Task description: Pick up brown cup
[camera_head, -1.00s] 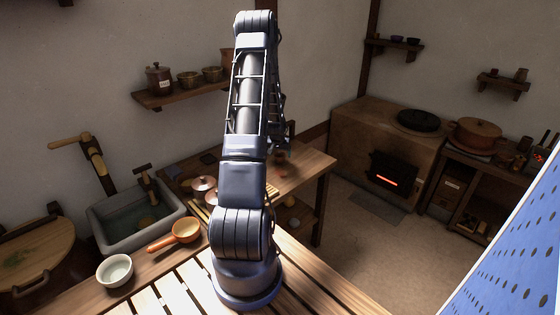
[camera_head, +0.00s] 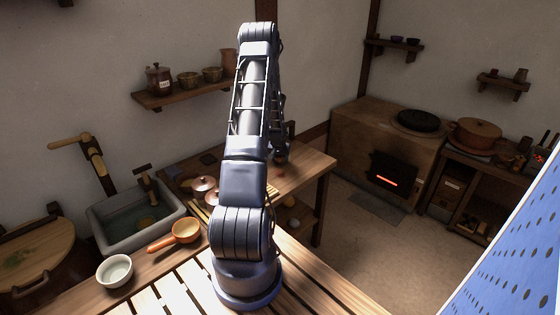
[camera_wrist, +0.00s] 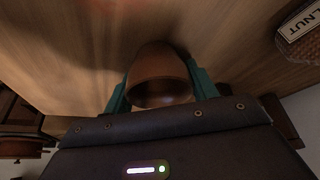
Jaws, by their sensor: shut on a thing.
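The brown cup (camera_wrist: 157,66) is in the middle of the wrist view, its open rim facing the camera. My gripper (camera_wrist: 160,88) has one teal finger on each side of the cup and is shut on it. A wooden surface fills the picture behind the cup; I cannot tell whether the cup touches it. In the head view my arm reaches over the wooden table (camera_head: 312,164), and the gripper end is mostly hidden behind the arm, small and dark near the table's back.
A wall shelf (camera_head: 180,95) is behind.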

